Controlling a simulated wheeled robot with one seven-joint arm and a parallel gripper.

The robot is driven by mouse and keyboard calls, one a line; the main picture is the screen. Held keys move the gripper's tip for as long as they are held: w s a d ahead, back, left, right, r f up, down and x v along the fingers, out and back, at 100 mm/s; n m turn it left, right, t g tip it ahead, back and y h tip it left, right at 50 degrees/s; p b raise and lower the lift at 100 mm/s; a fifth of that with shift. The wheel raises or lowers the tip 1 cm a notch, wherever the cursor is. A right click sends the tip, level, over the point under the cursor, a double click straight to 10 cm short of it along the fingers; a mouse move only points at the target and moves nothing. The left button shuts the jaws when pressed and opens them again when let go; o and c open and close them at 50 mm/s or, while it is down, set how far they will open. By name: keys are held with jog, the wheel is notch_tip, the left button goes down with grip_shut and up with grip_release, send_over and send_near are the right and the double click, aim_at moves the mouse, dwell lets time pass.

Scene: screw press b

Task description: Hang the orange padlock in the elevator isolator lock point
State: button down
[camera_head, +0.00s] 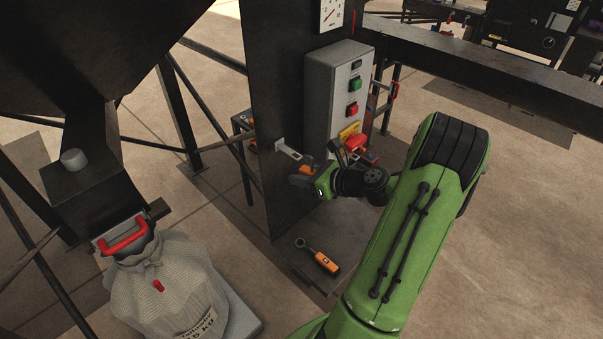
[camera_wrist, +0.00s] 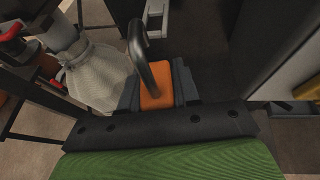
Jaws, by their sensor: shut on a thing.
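My gripper (camera_head: 307,178) is shut on the orange padlock (camera_head: 305,170) in front of the dark column. The wrist view shows the orange padlock body (camera_wrist: 155,88) between the two fingers, its dark shackle (camera_wrist: 138,50) pointing away from my gripper. A pale metal bracket (camera_head: 290,150) sticks out from the column just up and left of the padlock. It also shows in the wrist view (camera_wrist: 158,18), beyond the shackle, and looks apart from it. I cannot tell for sure that this bracket is the elevator isolator lock point.
A grey control box (camera_head: 335,85) with green and red buttons stands close above my gripper. An orange-handled tool (camera_head: 326,262) lies on the dark base plate below. A filled sack (camera_head: 165,285) under a hopper with a red handle (camera_head: 123,236) is at left.

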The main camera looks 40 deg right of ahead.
jog(key=shift+s+p, duration=0.55)
jog(key=shift+s, duration=1.1)
jog(key=s+d+f+h, duration=0.1)
jog(key=s+d+f, duration=0.2)
jog(key=s+d, duration=0.2)
jog(key=s+d+f+m+h+p, duration=0.1)
jog(key=s+d+f, duration=0.3)
jog(key=d, duration=0.8)
jog(key=shift+s+m, duration=0.3)
jog(key=shift+s, duration=0.05)
jog(key=shift+w+p, duration=0.1)
jog(key=shift+p, duration=0.2)
jog(key=shift+w+p, duration=0.35)
jog(key=shift+w, duration=2.4)
jog(key=shift+w+p, duration=0.1)
jog(key=shift+p, duration=0.35)
